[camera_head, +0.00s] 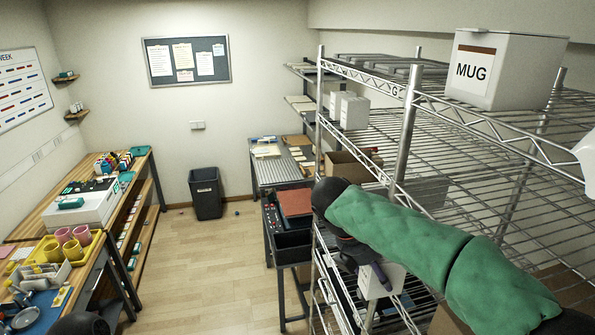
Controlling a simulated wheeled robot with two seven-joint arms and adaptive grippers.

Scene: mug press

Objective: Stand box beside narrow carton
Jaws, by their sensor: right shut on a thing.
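My right arm, in a green sleeve, reaches in from the lower right across the front of the wire rack. My right gripper (378,275) points down at the rack's lower part and is shut on a white box (396,280). The gripper partly covers this box. Two narrow white cartons, a nearer one (355,113) and one behind it (337,106), stand side by side on the rack's upper shelf, farther back. A larger white box marked MUG (500,70) stands on the top at the right. My left gripper is not in view.
The wire rack (408,120) has posts and shelf edges close to my right arm. An open brown carton (347,168) sits behind the arm. A workbench (140,175) with a yellow tray (96,240) and mugs runs along the left.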

